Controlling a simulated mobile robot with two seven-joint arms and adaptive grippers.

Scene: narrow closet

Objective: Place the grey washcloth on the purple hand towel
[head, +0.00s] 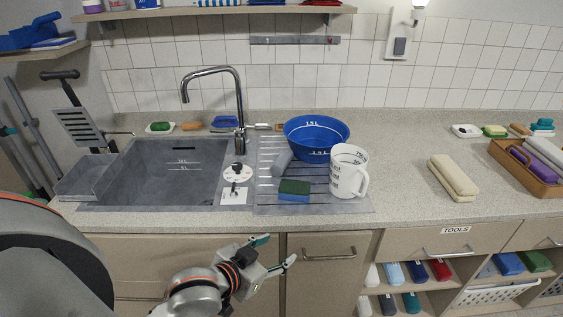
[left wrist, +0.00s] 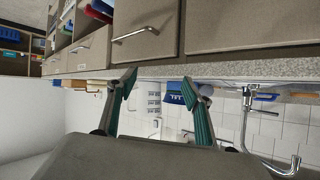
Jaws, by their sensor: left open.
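A purple rolled cloth (head: 533,166), which looks like the purple hand towel, lies in a wooden tray at the right end of the counter. A small grey roll (head: 282,162) leans on the drainboard beside the blue bowl; I cannot tell for sure whether it is the grey washcloth. My left gripper (head: 277,250) is open and empty, in front of the cabinet doors below the counter edge. Its two spread fingers also show in the left wrist view (left wrist: 163,90), with nothing between them. My right gripper is not in view.
The drainboard holds a blue bowl (head: 316,138), a white jug (head: 348,172) and a green-blue sponge (head: 294,190). A cream folded towel (head: 453,178) lies on the counter, left of the wooden tray (head: 505,158). Rolled cloths fill open shelves below. The counter between jug and cream towel is clear.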

